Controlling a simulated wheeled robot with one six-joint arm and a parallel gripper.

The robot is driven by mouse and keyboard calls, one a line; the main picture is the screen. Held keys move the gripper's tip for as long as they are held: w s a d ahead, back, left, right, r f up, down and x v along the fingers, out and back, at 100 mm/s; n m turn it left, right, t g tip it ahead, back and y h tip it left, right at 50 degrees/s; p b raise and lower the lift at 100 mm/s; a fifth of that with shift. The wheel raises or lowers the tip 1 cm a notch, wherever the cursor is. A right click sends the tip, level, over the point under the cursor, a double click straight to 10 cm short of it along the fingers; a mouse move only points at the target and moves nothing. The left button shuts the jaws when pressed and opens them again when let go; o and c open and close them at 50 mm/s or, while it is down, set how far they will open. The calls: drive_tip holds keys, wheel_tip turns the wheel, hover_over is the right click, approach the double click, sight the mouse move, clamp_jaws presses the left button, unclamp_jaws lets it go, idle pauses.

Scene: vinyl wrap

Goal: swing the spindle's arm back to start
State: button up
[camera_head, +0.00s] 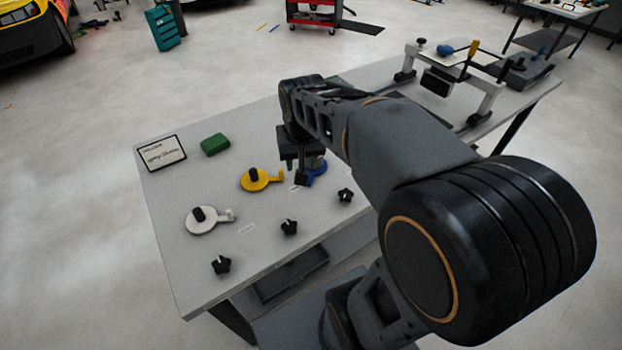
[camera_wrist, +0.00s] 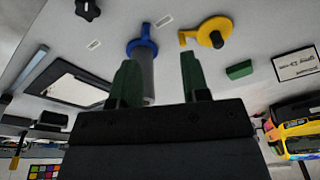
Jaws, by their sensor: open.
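Three round spindle bases with side arms stand on the grey table: white (camera_head: 203,221), yellow (camera_head: 256,181) and blue (camera_head: 318,173). White and yellow carry a black knob. The blue one is partly hidden by my gripper (camera_head: 300,175) in the head view. In the wrist view the blue base (camera_wrist: 141,48) has a short arm and a grey cylinder (camera_wrist: 146,80) on it. My gripper (camera_wrist: 157,62) is open, its green fingers pointing towards the blue spindle. The cylinder shows between them, partly behind the left finger; contact cannot be told. The yellow base (camera_wrist: 207,32) is to the right.
Black star knobs (camera_head: 289,228) and small labels lie along the table's front. A green block (camera_head: 215,144) and a framed sign (camera_head: 162,153) are at the left. A framed rig (camera_head: 440,82) stands at the far right.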

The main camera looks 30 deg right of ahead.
drive_tip(key=w+d+f+m+g, duration=0.2)
drive_tip(key=w+d+f+m, duration=0.15)
drive_tip(key=w+d, duration=0.35)
drive_tip(key=f, duration=0.9)
drive_tip(key=a+f, duration=0.1)
drive_tip(key=f, duration=0.4)
drive_tip(key=shift+w+b, duration=0.3)
drive_tip(key=shift+w, duration=0.05)
clamp_jaws()
